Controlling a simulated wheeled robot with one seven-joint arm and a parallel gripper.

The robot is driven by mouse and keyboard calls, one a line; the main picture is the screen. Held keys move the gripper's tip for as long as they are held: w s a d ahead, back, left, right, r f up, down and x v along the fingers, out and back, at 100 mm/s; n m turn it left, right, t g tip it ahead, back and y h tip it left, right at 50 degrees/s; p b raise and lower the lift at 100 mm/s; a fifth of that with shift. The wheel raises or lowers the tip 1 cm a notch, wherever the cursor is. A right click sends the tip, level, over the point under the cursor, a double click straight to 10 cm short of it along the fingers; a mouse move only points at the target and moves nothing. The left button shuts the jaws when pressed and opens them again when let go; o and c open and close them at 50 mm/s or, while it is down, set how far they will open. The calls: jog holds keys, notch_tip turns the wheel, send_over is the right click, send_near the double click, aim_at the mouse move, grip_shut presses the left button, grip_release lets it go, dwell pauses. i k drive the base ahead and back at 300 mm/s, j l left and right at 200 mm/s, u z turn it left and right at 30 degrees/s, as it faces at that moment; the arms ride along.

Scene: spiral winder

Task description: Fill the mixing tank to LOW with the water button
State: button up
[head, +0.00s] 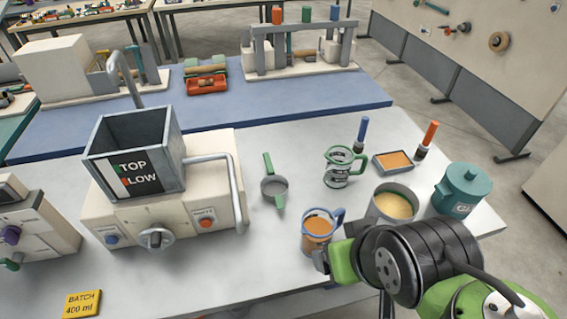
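The mixing tank (108,171) is a grey open-topped box on a cream machine body (165,214). Its front panel is marked TOP and LOW. A grey spout (124,80) bends over its rim. No water can be made out inside. A blue button (111,239) is at the left of the machine front, a grey knob (156,239) in the middle, and a red button (207,222) under a small label at the right. The labels are too small to read. My gripper (321,262) is at the lower right, beside the blue-rimmed jug; its fingers are mostly hidden.
A blue-rimmed jug (317,226) holds orange contents. A green-rimmed jug (343,168), a pot of yellow contents (394,205), a lidded teal pot (462,190) and a small strainer (274,190) stand nearby. A yellow BATCH 400 ml card (82,304) lies front left. The table front centre is clear.

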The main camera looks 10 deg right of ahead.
aim_at(110, 240)
jog(key=u, duration=1.6)
